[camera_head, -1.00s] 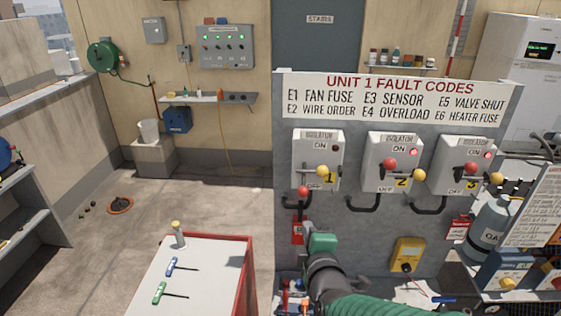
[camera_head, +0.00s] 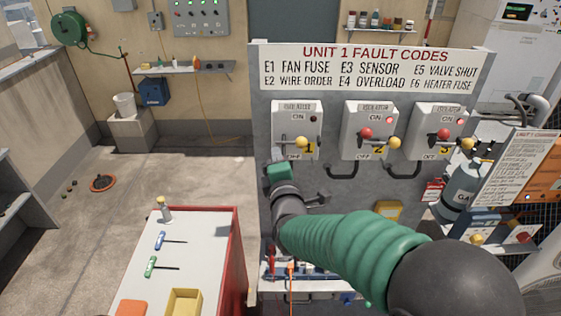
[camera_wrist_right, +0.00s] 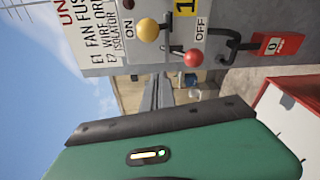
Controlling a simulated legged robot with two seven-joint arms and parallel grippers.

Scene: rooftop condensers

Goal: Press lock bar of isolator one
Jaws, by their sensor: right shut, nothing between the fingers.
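Isolator one (camera_head: 298,122) is the leftmost grey box on the panel, with a dark lamp. A bar with a yellow knob (camera_head: 302,142) crosses its front; I take this as the lock bar, though no label shows. In the right wrist view are the yellow knob (camera_wrist_right: 148,30) and, towards the OFF label, a red knob (camera_wrist_right: 194,57). My right gripper (camera_head: 277,157) is shut and empty at the box's lower left, apart from the yellow knob. Its green hand hides the red knob in the head view. The right wrist view shows its dark fingers (camera_wrist_right: 158,92).
Isolators two (camera_head: 369,130) and three (camera_head: 438,130) stand to the right with red lamps lit. Black handles (camera_head: 342,170) stick out below the boxes. A red-edged bench (camera_head: 200,225) with tools is at lower left. A gas cylinder (camera_head: 462,190) stands right.

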